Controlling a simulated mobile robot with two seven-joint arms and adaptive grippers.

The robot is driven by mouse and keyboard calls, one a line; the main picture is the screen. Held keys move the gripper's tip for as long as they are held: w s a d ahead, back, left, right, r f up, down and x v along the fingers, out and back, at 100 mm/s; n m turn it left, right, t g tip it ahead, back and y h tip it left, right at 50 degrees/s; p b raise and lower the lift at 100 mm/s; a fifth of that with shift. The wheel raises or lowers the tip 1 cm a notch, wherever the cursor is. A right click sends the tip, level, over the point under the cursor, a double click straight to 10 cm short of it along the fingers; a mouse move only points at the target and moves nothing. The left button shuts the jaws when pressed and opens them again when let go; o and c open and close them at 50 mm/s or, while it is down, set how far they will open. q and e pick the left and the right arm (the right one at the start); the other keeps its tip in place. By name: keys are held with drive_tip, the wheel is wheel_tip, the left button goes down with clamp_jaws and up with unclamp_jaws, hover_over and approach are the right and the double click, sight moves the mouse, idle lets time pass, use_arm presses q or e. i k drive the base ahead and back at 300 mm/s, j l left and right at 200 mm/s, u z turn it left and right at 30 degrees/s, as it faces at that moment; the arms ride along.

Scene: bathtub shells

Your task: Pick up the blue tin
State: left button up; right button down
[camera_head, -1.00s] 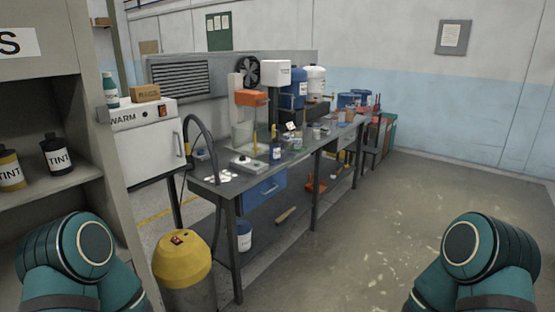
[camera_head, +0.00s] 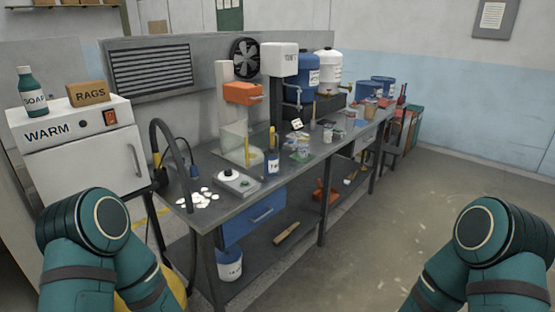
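A small dark blue container (camera_head: 272,163) with a white label stands upright on the workbench, near its front edge and beside a clear box. It is the best match for the blue tin, but it is too small to tell whether it is a tin or a bottle. Neither of my grippers shows; only links of my two arms are in view, at the lower left and lower right, apart from the bench.
The workbench (camera_head: 222,205) also carries a scale (camera_head: 236,182), white shells (camera_head: 203,198), a clear box (camera_head: 240,144), and a blue tank (camera_head: 305,75). A warmer cabinet (camera_head: 85,165) stands left. The floor (camera_head: 385,220) to the right is clear.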

sight(272, 164)
drive_tip(key=i+l, duration=0.15)
drive_tip(key=i, duration=0.3)
drive_tip(key=i+l, duration=0.2)
drive_tip(key=i, duration=0.2)
drive_tip(key=i+l, duration=0.15)
drive_tip(key=i, duration=0.3)
